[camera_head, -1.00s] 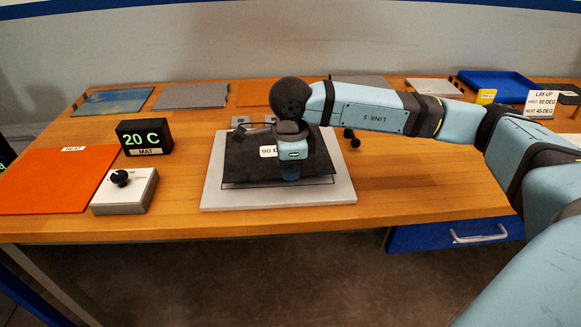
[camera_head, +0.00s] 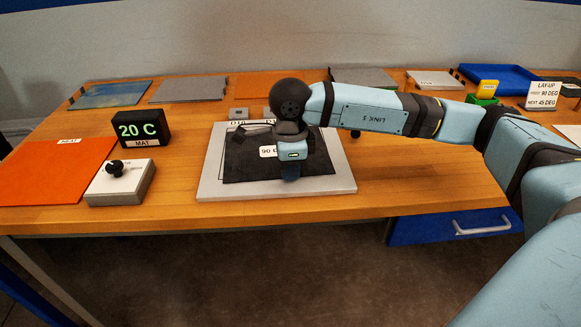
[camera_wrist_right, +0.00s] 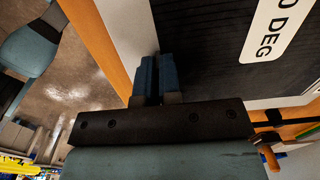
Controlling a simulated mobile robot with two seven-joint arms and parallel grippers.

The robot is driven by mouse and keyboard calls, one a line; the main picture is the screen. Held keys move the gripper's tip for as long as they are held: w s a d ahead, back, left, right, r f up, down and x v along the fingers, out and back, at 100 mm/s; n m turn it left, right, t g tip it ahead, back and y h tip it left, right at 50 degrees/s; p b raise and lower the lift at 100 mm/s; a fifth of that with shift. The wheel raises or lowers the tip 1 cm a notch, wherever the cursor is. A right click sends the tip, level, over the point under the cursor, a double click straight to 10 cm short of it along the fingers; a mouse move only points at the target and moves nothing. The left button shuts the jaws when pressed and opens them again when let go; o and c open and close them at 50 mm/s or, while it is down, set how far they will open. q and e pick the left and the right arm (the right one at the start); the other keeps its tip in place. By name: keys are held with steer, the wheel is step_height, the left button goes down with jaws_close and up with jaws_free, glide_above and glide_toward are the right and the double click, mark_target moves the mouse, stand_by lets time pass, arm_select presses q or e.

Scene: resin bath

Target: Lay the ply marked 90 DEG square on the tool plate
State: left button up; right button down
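The ply marked 90 DEG (camera_head: 245,160) is a black sheet with a white label. It lies over the pale grey tool plate (camera_head: 345,180) and looks flat and roughly square to it. The plate's rim shows on the near, left and right sides. My right gripper (camera_head: 290,172) is over the ply's near part and hides part of the label. In the right wrist view its two blue fingers (camera_wrist_right: 157,80) are close together at the ply's edge, seemingly pinching it; the ply (camera_wrist_right: 215,60) fills the upper right there. My left gripper is out of view.
An orange mat (camera_head: 50,175), a control box with a knob (camera_head: 122,185) and a 20 C display (camera_head: 142,128) stand left of the plate. Several sheets line the back. A blue tray (camera_head: 500,80) and a lay-up sign (camera_head: 541,95) are at the right.

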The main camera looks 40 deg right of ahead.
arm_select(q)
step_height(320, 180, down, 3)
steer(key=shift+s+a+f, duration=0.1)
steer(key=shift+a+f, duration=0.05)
arm_select(e)
steer(key=shift+f, duration=0.35)
steer(key=c, duration=1.2)
jaws_free()
steer(key=shift+c, duration=0.2)
steer(key=shift+w+r+p, duration=0.25)
steer(key=shift+r+p, duration=0.3)
steer(key=shift+r, duration=0.35)
steer(key=shift+r+p, duration=1.05)
steer(key=shift+r, duration=0.85)
steer(key=shift+r+p, duration=0.4)
steer(key=shift+r, duration=0.4)
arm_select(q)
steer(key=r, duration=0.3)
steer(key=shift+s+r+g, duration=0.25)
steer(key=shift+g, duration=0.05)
arm_select(e)
steer(key=shift+s, duration=0.1)
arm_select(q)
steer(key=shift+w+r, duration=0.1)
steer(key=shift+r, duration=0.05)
arm_select(e)
steer(key=shift+r, duration=0.1)
